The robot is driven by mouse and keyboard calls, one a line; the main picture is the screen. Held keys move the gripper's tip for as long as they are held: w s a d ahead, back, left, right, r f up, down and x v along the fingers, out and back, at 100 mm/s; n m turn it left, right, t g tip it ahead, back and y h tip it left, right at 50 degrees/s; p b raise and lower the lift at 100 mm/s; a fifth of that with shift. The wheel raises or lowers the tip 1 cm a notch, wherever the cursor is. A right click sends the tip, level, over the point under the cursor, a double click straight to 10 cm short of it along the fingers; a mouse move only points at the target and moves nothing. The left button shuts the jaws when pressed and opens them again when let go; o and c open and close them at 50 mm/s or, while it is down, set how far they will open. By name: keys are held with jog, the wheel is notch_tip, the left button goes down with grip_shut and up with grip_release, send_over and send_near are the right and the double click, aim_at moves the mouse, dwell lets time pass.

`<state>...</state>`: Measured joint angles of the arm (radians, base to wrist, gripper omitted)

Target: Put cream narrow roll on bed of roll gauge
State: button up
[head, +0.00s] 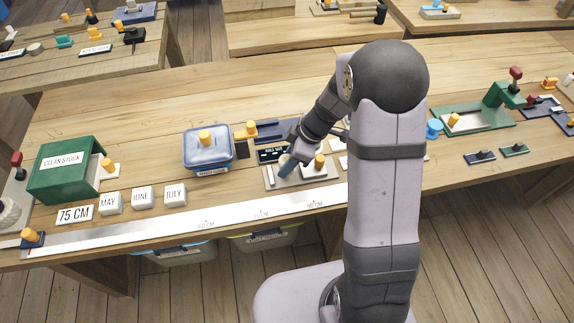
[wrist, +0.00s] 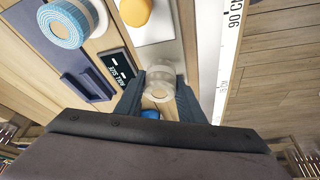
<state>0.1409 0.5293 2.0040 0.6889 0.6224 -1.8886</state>
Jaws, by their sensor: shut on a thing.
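My gripper (wrist: 160,88) is shut on a pale, translucent cream roll (wrist: 159,80), which sits upright between the fingertips in the wrist view. In the head view my gripper (head: 286,166) is low over the left part of the roll gauge (head: 270,182), a light base with a dark display (head: 272,155). That display, lettered ROLL SIZE, also shows in the wrist view (wrist: 118,70). A white block (head: 312,173) with an orange knob (head: 319,160) stands to the right of my gripper. Whether the roll touches the bed cannot be told; fingers hide its sides.
A blue patterned roll (wrist: 73,22) lies nearby in the wrist view. A blue lidded bin (head: 208,150) stands left of the gauge, and a green CLEAN STOCK box (head: 62,168) farther left. A long steel ruler (head: 180,225) runs along the front edge.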

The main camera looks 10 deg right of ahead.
jog(key=shift+f, duration=1.05)
jog(key=shift+f, duration=0.2)
jog(key=o, duration=0.9)
jog(key=shift+c, duration=0.2)
jog(key=shift+r, duration=0.25)
jog(key=shift+d+r, duration=0.1)
jog(key=shift+r, duration=0.15)
jog(key=v, duration=1.1)
jog(key=s+f+m+g+h, duration=0.1)
jog(key=s+f+m+h, duration=0.2)
jog(key=s+m, duration=1)
jog(key=shift+s+a+m+g+h+b, duration=0.25)
jog(key=shift+s+h+b, duration=0.2)
jog(key=shift+s, duration=2.05)
